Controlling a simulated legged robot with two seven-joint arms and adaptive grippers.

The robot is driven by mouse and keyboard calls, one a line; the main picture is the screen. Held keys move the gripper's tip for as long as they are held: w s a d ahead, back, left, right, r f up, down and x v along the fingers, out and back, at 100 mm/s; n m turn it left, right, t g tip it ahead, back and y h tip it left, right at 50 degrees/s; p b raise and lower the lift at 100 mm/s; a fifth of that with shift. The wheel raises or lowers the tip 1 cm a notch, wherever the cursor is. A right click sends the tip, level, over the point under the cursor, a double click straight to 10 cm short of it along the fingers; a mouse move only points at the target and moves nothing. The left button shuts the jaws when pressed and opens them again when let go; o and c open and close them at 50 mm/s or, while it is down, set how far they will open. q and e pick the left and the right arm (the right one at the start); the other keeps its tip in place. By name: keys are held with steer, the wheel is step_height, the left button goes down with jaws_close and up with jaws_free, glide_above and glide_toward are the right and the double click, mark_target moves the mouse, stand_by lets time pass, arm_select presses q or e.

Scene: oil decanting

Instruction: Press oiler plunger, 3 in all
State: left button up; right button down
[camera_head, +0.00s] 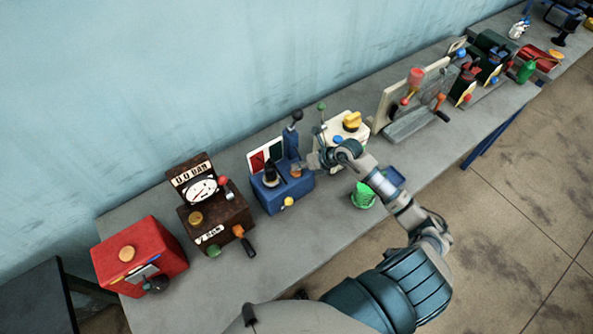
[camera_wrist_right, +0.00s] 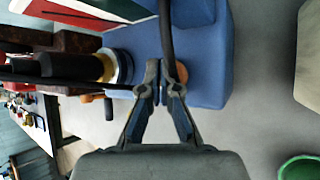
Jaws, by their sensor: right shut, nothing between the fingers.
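A blue box-shaped machine (camera_head: 290,194) stands on the bench, and its blue body (camera_wrist_right: 205,85) fills the upper middle of the right wrist view. On its top are a black upright knob (camera_head: 270,178) with a brass collar (camera_wrist_right: 121,66), and a small orange round button (camera_head: 296,170). Which of these is the oiler plunger I cannot tell. My right gripper (camera_head: 306,163) is shut and empty, with its fingertips (camera_wrist_right: 163,72) close to the orange button (camera_wrist_right: 182,73), partly covering it in the wrist view. Contact is unclear. My left gripper is out of view.
A brown gauge box (camera_head: 226,213) and a red box (camera_head: 150,246) stand to the left. A white machine with a yellow knob (camera_head: 352,121) stands behind my right forearm. A green bowl (camera_head: 362,196) is near the front edge. A black-knobbed lever (camera_head: 295,118) rises behind the blue box.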

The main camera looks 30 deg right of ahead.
mark_target(298, 171)
steer(key=shift+a+f, duration=0.2)
steer(key=shift+a, duration=0.05)
steer(key=shift+d+f+b, duration=0.15)
steer(key=shift+f+b, duration=0.25)
stand_by(0.4)
stand_by(0.4)
steer(key=shift+r+p, duration=0.85)
steer(key=shift+r, duration=0.2)
step_height(298, 171, up, 5)
steer(key=p, duration=0.4)
stand_by(1.5)
